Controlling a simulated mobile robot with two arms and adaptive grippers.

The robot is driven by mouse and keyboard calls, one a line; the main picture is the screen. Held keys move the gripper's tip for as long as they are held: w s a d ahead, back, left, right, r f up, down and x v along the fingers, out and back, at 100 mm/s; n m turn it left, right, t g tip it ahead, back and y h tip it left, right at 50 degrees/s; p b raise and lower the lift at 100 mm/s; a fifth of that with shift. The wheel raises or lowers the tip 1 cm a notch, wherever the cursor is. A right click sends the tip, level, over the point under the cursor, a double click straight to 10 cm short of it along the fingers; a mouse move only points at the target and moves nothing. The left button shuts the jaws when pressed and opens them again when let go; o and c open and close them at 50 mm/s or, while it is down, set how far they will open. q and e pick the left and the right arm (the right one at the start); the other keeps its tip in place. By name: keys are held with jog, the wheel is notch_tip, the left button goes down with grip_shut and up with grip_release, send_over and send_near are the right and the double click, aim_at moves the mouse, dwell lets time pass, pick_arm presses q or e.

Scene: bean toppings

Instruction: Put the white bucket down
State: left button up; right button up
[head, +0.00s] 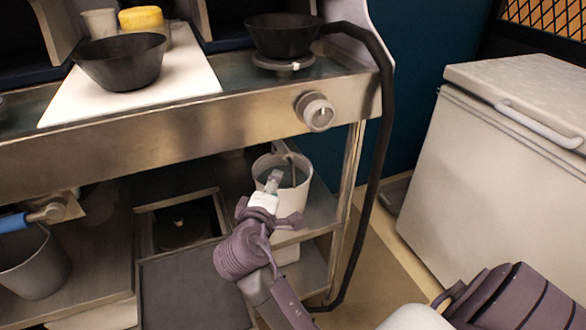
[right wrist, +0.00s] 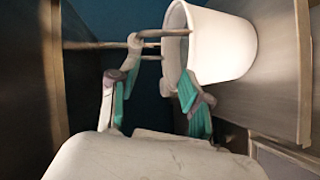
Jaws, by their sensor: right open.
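The white bucket (head: 297,201) stands upright on the lower shelf of the metal stand, near its right leg. In the right wrist view the bucket (right wrist: 228,48) lies sideways in the picture, its mouth facing left. My right gripper (head: 272,181) is in front of the bucket at rim height, hiding part of its front. In the right wrist view my right gripper (right wrist: 155,75) has its teal-padded fingers spread apart, with one close to the bucket's rim; I cannot tell if it touches. My left gripper is not in view.
Above, a counter holds a white board (head: 190,82) with a dark bowl (head: 120,65), and another dark bowl (head: 283,38) on a burner. A grey bin (head: 35,265) is at the lower left. A black hose (head: 372,170) hangs at right; a white chest freezer (head: 490,170) stands beyond.

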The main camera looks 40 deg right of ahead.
jog(key=s+a+f+m+g+y, duration=0.1)
jog(key=s+f+g+y, duration=0.15)
jog(key=s+f, duration=0.45)
jog(key=s+a+f+m+g+y, duration=0.1)
jog(key=s+f+y, duration=0.35)
jog(key=f, duration=0.45)
jog(key=s+a+f+m+g+y, duration=0.1)
jog(key=s+a+f+g+y, duration=0.1)
jog(key=s, duration=0.4)
jog(key=s+a+f+m+g+y, duration=0.1)
jog(key=s+a+f+g+y, duration=0.1)
jog(key=s, duration=0.5)
jog(key=shift+s+a+f, duration=0.15)
jog(key=shift+a+f, duration=0.5)
jog(key=shift+a, duration=0.55)
